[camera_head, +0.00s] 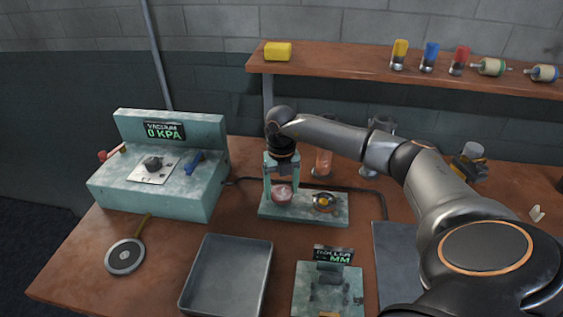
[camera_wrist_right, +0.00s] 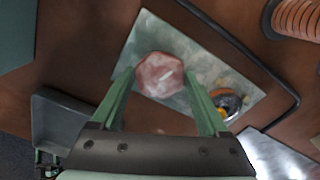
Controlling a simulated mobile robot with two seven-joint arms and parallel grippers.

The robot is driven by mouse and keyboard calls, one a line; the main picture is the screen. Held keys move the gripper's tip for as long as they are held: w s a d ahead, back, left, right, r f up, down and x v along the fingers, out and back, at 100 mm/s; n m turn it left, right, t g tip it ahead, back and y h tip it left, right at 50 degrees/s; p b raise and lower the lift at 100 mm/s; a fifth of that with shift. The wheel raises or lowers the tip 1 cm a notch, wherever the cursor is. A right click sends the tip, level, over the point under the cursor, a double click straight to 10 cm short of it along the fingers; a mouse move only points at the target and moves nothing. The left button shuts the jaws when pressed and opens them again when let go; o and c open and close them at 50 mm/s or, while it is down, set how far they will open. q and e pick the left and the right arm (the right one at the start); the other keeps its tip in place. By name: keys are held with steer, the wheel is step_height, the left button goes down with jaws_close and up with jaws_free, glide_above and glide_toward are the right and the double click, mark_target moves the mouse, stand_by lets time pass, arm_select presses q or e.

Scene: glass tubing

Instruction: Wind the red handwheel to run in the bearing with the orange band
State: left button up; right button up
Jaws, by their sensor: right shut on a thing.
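The red handwheel (camera_head: 282,192) is a faceted red knob on a pale green base plate (camera_head: 303,215) in the middle of the table. My right gripper (camera_head: 282,180) reaches down over it from above and is shut on it. In the right wrist view the handwheel (camera_wrist_right: 160,75) sits between the two green fingertips (camera_wrist_right: 160,76). A round dark part with an orange-yellow band (camera_head: 324,201), which looks like the bearing, is on the same plate to the right of the handwheel. It also shows in the right wrist view (camera_wrist_right: 230,103). My left gripper is out of view.
A vacuum unit (camera_head: 155,185) reading 0 KPA stands left. An empty grey tray (camera_head: 228,275) and a small roller gauge (camera_head: 329,284) are in front. A coiled part (camera_head: 323,162) stands behind the plate. A shelf (camera_head: 350,70) with coloured items runs along the back.

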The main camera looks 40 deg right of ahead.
mark_target(282, 191)
steer(key=m+p, duration=0.1)
steer(key=m, duration=0.2)
steer(key=shift+d+r+m, duration=0.1)
steer(key=shift+r+m, duration=0.05)
steer(key=shift+m, duration=0.25)
steer(key=m, duration=0.4)
steer(key=shift+m, duration=0.3)
steer(key=m, duration=0.4)
steer(key=shift+m, duration=2.1)
steer(key=o, duration=1.2)
steer(key=shift+o, duration=0.2)
step_height(282, 191, up, 12)
steer(key=b, duration=0.1)
steer(key=shift+r, duration=0.2)
